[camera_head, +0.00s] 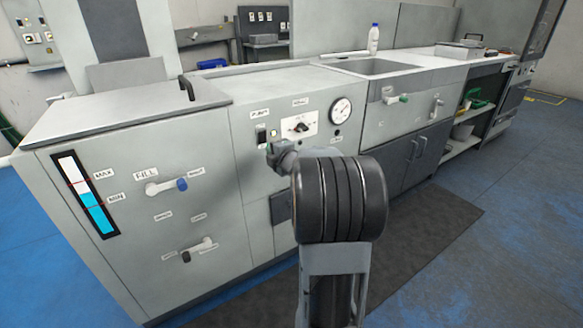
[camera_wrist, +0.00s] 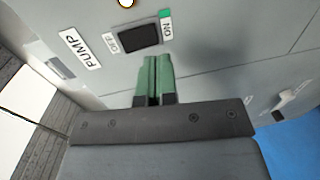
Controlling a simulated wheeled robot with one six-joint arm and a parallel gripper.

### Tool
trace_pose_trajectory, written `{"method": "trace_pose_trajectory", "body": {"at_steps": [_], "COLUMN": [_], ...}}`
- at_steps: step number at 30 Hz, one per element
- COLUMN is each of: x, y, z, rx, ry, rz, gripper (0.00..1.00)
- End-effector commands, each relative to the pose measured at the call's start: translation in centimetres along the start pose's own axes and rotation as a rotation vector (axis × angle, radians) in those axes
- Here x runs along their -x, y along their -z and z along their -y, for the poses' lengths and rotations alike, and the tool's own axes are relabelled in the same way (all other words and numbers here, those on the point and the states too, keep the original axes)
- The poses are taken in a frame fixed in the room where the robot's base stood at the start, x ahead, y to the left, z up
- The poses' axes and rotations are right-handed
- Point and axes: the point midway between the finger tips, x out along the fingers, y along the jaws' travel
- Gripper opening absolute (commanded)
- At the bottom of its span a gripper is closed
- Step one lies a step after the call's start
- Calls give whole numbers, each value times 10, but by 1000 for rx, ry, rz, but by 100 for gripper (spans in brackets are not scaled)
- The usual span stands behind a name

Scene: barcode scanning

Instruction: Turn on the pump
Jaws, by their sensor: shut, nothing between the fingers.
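The pump switch is a black rocker (camera_wrist: 139,38) on the grey panel, between an OFF label (camera_wrist: 111,42) and a green-and-white ON label (camera_wrist: 166,24). A PUMP label (camera_wrist: 80,49) is beside it. In the head view the switch (camera_head: 261,135) sits under its label, left of the dial. My gripper (camera_wrist: 155,58) is shut and empty, its green fingers together. The fingertips are close to the switch, near its ON end; I cannot tell whether they touch it. In the head view my gripper (camera_head: 270,149) is just below the switch, partly hidden by my wrist.
A lit lamp (camera_wrist: 126,3) is beside the switch. A rotary knob (camera_head: 301,126) and a round gauge (camera_head: 341,111) are to the right. Valve handles, including the blue-tipped FILL one (camera_head: 166,186), stick out at the left. A sink (camera_head: 378,66) and a white bottle (camera_head: 374,39) are behind.

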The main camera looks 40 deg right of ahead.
Motion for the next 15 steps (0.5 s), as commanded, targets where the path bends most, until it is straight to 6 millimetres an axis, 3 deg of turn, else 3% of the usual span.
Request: {"method": "trace_pose_trajectory", "body": {"at_steps": [6, 15], "x": [44, 82], "y": [1, 1], "z": [10, 22], "rx": [-2, -1], "ry": [2, 2], "rz": [1, -1], "gripper": [0, 0]}}
